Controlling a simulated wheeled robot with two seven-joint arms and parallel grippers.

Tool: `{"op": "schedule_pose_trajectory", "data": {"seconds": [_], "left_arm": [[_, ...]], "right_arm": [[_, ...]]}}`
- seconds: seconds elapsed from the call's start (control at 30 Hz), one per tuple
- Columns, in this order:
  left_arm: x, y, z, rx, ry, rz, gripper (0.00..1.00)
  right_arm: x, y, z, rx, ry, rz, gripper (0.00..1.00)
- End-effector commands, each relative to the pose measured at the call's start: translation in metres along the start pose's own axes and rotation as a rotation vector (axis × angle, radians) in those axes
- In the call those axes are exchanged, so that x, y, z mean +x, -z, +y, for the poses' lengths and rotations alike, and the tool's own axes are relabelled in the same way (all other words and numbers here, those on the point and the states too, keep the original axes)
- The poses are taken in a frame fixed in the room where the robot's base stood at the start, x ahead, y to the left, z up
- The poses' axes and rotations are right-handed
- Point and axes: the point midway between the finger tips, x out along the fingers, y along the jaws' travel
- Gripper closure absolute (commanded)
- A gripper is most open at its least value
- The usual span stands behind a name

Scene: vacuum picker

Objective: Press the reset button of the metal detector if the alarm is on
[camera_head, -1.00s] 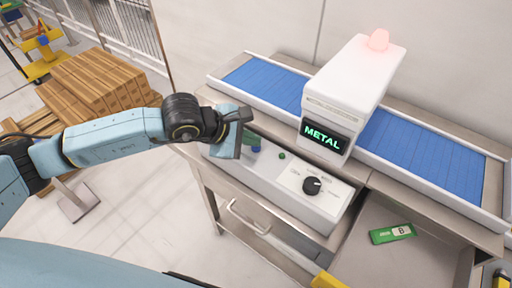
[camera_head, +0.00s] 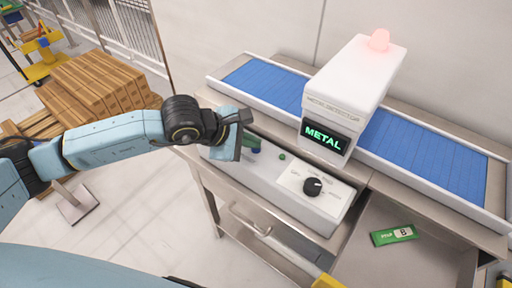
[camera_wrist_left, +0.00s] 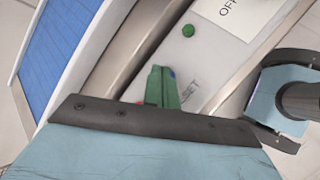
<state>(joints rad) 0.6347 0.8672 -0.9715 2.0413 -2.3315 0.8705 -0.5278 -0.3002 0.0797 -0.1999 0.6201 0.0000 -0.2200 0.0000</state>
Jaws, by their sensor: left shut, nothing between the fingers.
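The white metal detector (camera_head: 350,85) stands over the conveyor. Its display (camera_head: 323,137) reads METAL in green, and the alarm lamp (camera_head: 379,40) on top glows red. The control panel (camera_head: 268,185) in front has a black knob (camera_head: 313,186) and a small green button (camera_head: 282,157), which also shows in the left wrist view (camera_wrist_left: 188,31). My left gripper (camera_head: 254,146) is shut and empty over the panel's left end. In the left wrist view its green fingers (camera_wrist_left: 162,88) partly cover a label ending in "SET". A bit of red shows beside them; contact cannot be told. My right gripper is out of view.
The blue conveyor belt (camera_head: 425,155) runs behind the panel. A green packet (camera_head: 393,235) lies in the metal tray (camera_head: 375,266) at lower right. A handle (camera_head: 250,220) sticks out below the panel. Stacked wooden boxes (camera_head: 95,80) stand at the left.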

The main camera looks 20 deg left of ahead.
Motion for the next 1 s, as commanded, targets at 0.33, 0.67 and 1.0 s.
{"op": "schedule_pose_trajectory", "data": {"seconds": [0.33, 0.67, 1.0], "left_arm": [[0.001, 0.001, -0.001, -0.001, 0.002, 0.001, 1.00], [-0.006, -0.004, 0.004, 0.000, 0.001, 0.002, 1.00], [-0.010, -0.007, 0.007, 0.000, 0.001, 0.001, 1.00]], "right_arm": [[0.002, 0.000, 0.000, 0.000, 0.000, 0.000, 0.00], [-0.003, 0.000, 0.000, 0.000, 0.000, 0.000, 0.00], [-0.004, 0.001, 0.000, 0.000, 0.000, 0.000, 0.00]]}}
